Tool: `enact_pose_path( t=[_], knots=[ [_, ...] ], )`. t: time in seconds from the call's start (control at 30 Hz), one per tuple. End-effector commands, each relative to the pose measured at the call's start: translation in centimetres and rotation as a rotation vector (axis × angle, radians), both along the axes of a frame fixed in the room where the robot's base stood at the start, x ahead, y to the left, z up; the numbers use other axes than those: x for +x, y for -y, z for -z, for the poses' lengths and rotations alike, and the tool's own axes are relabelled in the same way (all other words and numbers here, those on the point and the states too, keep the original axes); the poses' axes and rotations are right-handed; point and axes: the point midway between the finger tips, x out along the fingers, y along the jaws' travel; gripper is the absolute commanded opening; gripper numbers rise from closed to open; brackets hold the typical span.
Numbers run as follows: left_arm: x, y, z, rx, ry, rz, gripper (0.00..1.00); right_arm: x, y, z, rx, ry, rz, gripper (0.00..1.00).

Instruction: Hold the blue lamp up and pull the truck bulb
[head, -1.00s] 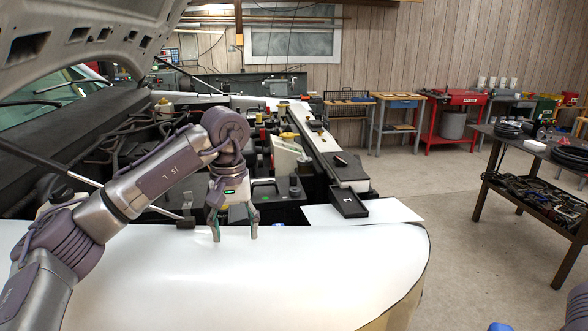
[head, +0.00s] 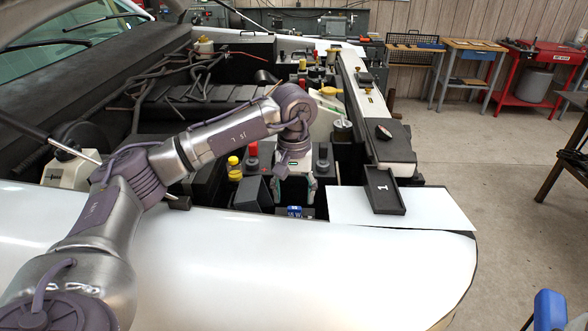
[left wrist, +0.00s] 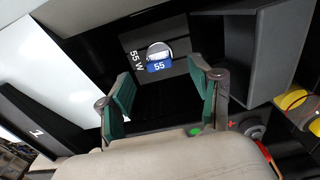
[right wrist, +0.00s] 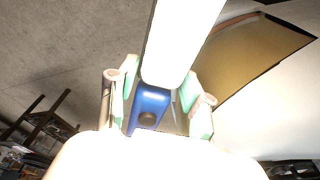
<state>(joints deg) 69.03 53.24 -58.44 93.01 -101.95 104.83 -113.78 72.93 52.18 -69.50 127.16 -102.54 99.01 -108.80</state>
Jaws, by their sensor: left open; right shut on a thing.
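The truck bulb (left wrist: 158,57), a round silver piece with a blue part marked 55, sits in a dark recess beside a "55 W" label in the left wrist view. Its blue part (head: 294,211) shows just behind the white fender in the head view. My left gripper (left wrist: 160,76) is open and empty, its green-padded fingers to either side of the bulb and apart from it. The blue lamp (right wrist: 148,110) with its bright white bar is held in my right gripper (right wrist: 158,86). The lamp's blue body (head: 548,311) also shows at the lower right in the head view.
A black tray marked 1 (head: 384,190) lies on a white sheet (head: 430,208) right of the bay. A dark box wall (left wrist: 270,50) stands close to the left gripper. Yellow and red caps (head: 234,168) sit left of it. The floor at right is largely clear.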

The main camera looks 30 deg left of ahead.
Motion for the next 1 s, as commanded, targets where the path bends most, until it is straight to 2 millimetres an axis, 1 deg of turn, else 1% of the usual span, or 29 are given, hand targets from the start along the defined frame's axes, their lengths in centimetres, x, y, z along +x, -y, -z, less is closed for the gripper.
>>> enact_pose_path(
  t=[0.03, 0.1, 0.2, 0.33, 0.5, 0.73, 0.97, 1.0],
  knots=[
    [-0.1, 0.0, 0.6, 0.002, -0.005, 0.0, 0.65, 0.1, 0.0, -0.9, 0.001, 0.002, 0.0, 0.0],
    [-0.1, 0.0, 1.8, 0.0, -0.005, -0.001, 0.65, 0.1, 0.0, -1.4, 0.001, 0.002, 0.0, 0.0],
    [-0.1, 0.0, 3.2, 0.0, -0.004, -0.002, 0.65, 0.0, 0.0, -1.9, 0.001, 0.002, 0.0, 0.0],
    [0.0, 0.0, 4.5, 0.0, -0.001, -0.002, 0.65, 0.0, 0.0, -2.3, 0.001, 0.002, 0.0, 0.0],
    [0.0, 0.0, 5.1, 0.001, 0.001, -0.001, 0.65, 0.0, 0.0, -2.5, 0.001, 0.002, 0.0, 0.0],
    [0.0, 0.0, 5.2, 0.001, 0.001, -0.001, 0.65, 0.1, 0.0, -2.4, 0.001, 0.002, 0.0, 0.0],
    [0.0, 0.0, 5.2, 0.001, 0.001, -0.001, 0.26, 0.0, 0.0, -2.4, 0.001, 0.002, 0.0, 0.0],
    [0.0, 0.0, 5.2, 0.001, 0.001, -0.001, 0.2, 0.0, 0.0, -2.4, 0.001, 0.002, 0.0, 0.0]
  ],
)
